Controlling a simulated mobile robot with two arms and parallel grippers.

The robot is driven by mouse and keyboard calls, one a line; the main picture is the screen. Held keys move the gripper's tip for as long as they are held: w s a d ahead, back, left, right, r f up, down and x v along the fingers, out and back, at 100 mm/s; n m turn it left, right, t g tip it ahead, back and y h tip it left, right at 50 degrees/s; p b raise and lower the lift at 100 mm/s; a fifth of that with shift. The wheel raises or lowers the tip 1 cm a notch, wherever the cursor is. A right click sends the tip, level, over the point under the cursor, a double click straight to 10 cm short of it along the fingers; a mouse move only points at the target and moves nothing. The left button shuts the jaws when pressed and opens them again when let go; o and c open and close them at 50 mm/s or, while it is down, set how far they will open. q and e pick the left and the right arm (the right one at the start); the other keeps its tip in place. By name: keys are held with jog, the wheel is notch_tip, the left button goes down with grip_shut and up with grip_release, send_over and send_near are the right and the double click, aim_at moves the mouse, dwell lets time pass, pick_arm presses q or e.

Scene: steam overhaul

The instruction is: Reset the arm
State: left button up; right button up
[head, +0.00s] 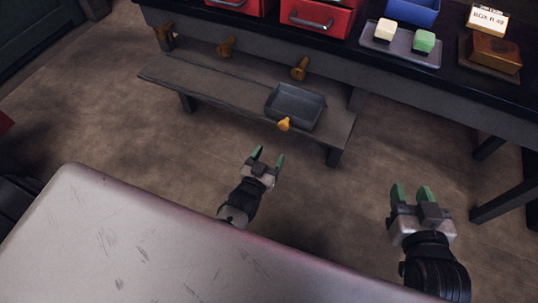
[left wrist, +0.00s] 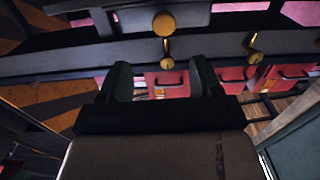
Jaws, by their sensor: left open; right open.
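My left gripper (head: 267,160) is open and empty in the head view, over the floor in front of the low bench. Its two green fingers also show in the left wrist view (left wrist: 164,82), apart with nothing between them. My right gripper (head: 412,193) is open and empty at the lower right of the head view, its green fingers pointing up the picture. Both grippers are apart from the bench and the workbench.
A low bench (head: 225,92) carries a grey tray (head: 296,104). Brass knobs (head: 284,124) show around it. The dark workbench behind holds red drawers (head: 318,17), a small tray (head: 402,50) with pale and green blocks, a blue bin (head: 412,10) and a brown box (head: 495,52).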

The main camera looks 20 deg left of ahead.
dwell(0.4)
